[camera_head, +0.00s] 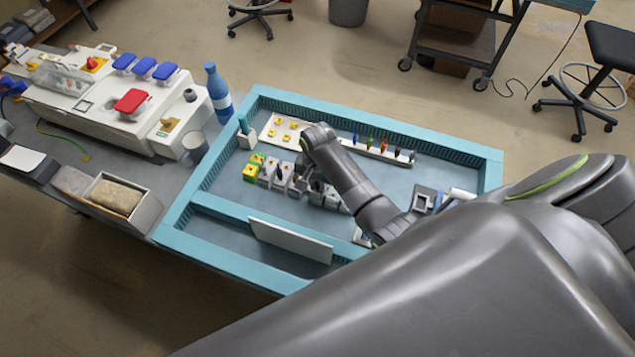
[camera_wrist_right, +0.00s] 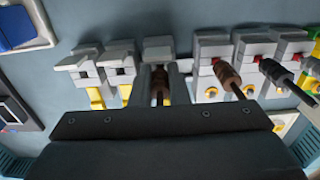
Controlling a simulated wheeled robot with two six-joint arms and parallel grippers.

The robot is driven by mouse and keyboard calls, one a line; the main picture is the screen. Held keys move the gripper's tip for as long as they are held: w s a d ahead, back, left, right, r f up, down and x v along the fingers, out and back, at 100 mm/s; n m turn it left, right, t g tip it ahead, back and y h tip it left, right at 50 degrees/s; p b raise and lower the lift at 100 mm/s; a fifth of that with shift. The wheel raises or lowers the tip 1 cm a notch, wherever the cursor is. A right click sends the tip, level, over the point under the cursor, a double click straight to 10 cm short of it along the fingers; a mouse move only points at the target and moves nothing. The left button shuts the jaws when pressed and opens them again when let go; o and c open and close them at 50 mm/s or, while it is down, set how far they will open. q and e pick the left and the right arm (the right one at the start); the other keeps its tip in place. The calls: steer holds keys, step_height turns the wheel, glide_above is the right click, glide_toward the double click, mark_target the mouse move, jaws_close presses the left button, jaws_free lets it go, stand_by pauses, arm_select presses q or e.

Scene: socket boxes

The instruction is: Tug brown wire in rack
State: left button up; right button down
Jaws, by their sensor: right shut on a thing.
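A row of grey socket boxes (camera_head: 276,176) forms the rack inside the blue frame; it also shows in the right wrist view (camera_wrist_right: 213,50). My right gripper (camera_wrist_right: 160,84) is shut on a brown wire (camera_wrist_right: 159,87) at a grey box near the middle of the row. The fingers stand on both sides of the wire and hide part of it. In the head view my right gripper (camera_head: 308,181) is small and dark among the boxes, below my wrist. Another brown plug (camera_wrist_right: 227,75) and a black plug (camera_wrist_right: 272,69) stick out to the right in the wrist view. My left gripper is not in view.
A blue frame (camera_head: 190,207) surrounds the work area. A white strip with coloured plugs (camera_head: 371,145) lies behind the rack, and a white panel (camera_head: 290,240) in front. A blue bottle (camera_head: 217,94) and a cup (camera_head: 195,146) stand left of the frame.

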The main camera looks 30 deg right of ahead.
stand_by(1.0)
steer(key=c, duration=0.9)
jaws_free()
steer(key=shift+f, duration=0.1)
steer(key=shift+r+p, duration=0.55)
steer(key=shift+r, duration=3.25)
